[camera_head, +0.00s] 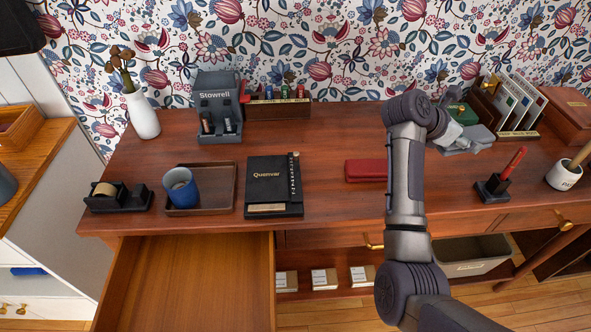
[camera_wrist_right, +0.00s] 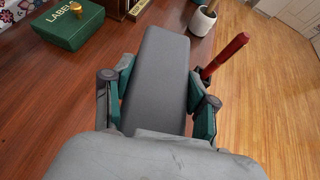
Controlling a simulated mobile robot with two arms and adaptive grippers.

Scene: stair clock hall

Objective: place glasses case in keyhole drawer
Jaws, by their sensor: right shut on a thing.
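A long grey case (camera_wrist_right: 158,70), which I take to be the glasses case, is held between the green-padded fingers of my right gripper (camera_wrist_right: 160,88). In the head view, the grey case (camera_head: 481,133) shows over the back right of the desk, partly hidden by my right gripper (camera_head: 462,142). I cannot tell whether it touches the desk top. A drawer (camera_head: 185,290) at the desk's front left is pulled out and looks empty inside. No keyhole shows on it, as its front is out of view. My left gripper is not in view.
The desk holds a black notebook (camera_head: 268,180), a tray (camera_head: 224,200) with a blue cup (camera_head: 181,187), a red flat box (camera_head: 366,170) and a red pen in a stand (camera_head: 495,188). A green box (camera_wrist_right: 70,26) stands near the held case.

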